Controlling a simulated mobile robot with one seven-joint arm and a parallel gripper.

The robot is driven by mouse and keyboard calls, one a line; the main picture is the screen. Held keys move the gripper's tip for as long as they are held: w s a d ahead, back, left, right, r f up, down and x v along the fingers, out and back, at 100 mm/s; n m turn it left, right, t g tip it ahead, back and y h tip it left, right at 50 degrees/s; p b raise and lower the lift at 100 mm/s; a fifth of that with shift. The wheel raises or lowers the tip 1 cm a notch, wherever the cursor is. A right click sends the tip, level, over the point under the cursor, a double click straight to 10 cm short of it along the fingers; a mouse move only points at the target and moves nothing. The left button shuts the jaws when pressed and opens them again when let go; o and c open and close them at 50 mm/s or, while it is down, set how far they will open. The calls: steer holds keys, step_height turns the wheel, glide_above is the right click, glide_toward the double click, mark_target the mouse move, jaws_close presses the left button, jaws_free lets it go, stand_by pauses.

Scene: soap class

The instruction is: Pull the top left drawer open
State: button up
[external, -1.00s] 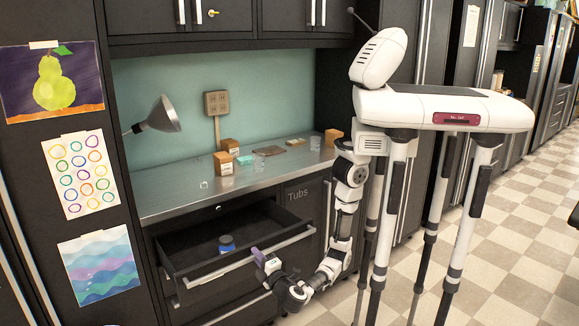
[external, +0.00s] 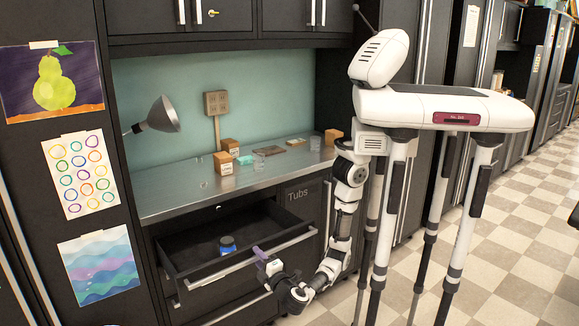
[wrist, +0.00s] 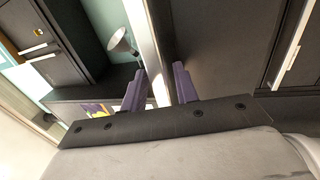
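The top left drawer (external: 190,244) under the metal counter stands pulled out, and its dark inside shows. A blue jar (external: 228,244) sits in it. A long pale bar handle (external: 232,270) runs across its front. My gripper (external: 266,260) is at the front of the drawer, near the right part of this handle. In the wrist view, the two purple fingers of my gripper (wrist: 160,88) are apart. A pale bar (wrist: 146,35) runs between them, closer to the left finger, with a gap to the right finger. Whether either finger touches it cannot be told.
Another drawer with a bar handle (external: 238,308) is below. A door marked "Tubs" (external: 300,197) is to the right, beside my arm. Small boxes (external: 223,162) and a lamp (external: 160,115) are on or above the counter (external: 180,198). The checkered floor (external: 510,235) at right is clear.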

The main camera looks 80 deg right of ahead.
steer(key=b+v, duration=1.3)
steer(key=shift+s+a+f, duration=0.2)
steer(key=shift+s+a, duration=0.1)
stand_by(0.8)
steer(key=p+x, duration=1)
steer(key=p, duration=0.1)
stand_by(0.5)
steer(key=shift+a, duration=0.1)
